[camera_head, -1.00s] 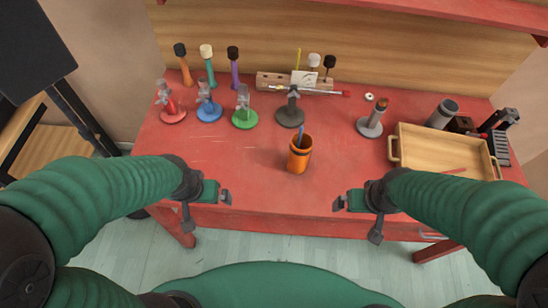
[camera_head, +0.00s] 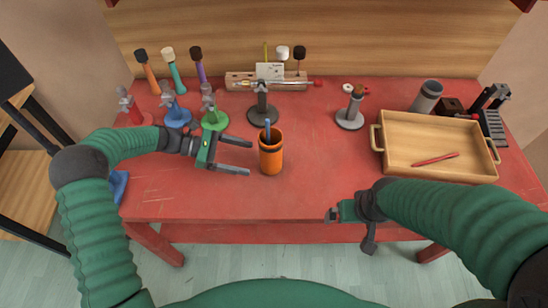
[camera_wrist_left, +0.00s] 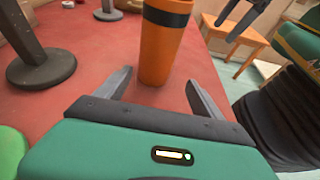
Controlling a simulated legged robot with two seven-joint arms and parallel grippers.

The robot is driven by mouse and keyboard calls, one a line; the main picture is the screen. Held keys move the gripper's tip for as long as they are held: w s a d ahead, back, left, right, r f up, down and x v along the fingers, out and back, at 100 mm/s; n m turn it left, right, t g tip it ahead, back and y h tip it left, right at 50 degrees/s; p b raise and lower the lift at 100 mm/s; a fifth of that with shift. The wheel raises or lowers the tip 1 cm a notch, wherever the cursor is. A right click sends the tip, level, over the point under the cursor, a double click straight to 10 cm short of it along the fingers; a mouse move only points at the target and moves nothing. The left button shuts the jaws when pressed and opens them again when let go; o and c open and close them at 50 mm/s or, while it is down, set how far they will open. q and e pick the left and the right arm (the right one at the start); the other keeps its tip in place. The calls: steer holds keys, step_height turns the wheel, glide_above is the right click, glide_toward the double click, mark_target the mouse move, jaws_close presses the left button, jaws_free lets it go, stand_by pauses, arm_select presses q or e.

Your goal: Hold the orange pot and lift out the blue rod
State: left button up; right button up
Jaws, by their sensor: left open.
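The orange pot (camera_head: 271,158) stands upright on the red table, with the blue rod (camera_head: 267,130) sticking up out of its mouth. My left gripper (camera_head: 250,157) is open just left of the pot, its two fingers pointing toward it. In the left wrist view the pot (camera_wrist_left: 162,45) stands just beyond and between the open fingertips (camera_wrist_left: 158,82), not gripped. The rod is out of that view. My right gripper (camera_head: 335,213) is at the table's front edge, right of the pot and apart from it; whether its jaws are open is unclear.
Stands with coloured bases, including a green one (camera_head: 215,121) and a dark one (camera_head: 262,116), are behind the pot and left gripper. A wooden tray (camera_head: 400,170) holding a red stick is at right. The table between pot and tray is clear.

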mark_target(266, 160)
arm_select(q)
steer(key=shift+w+d+n+h, duration=0.1)
steer(key=shift+w+n+h, duration=0.2)
steer(key=shift+w, duration=0.05)
steer(key=shift+d+f+b, duration=0.1)
steer(key=shift+f+b, duration=0.25)
steer(key=shift+f, duration=0.2)
steer(key=shift+b+x, duration=0.45)
steer(key=shift+x, duration=0.7)
steer(key=x, duration=0.5)
steer(key=shift+w+d+r, duration=0.1)
steer(key=shift+d+r, duration=0.15)
steer(key=shift+r, duration=0.05)
steer(key=shift+d+f, duration=0.1)
steer(key=shift+d, duration=0.3)
steer(key=shift+a, duration=0.8)
steer(key=shift+c, duration=3)
steer(key=shift+d, duration=0.3)
steer(key=shift+c, duration=1.2)
steer(key=shift+d, duration=0.25)
steer(key=shift+c, duration=0.3)
steer(key=shift+a, duration=0.4)
arm_select(e)
steer(key=shift+a+f, duration=0.6)
steer(key=shift+f, duration=0.1)
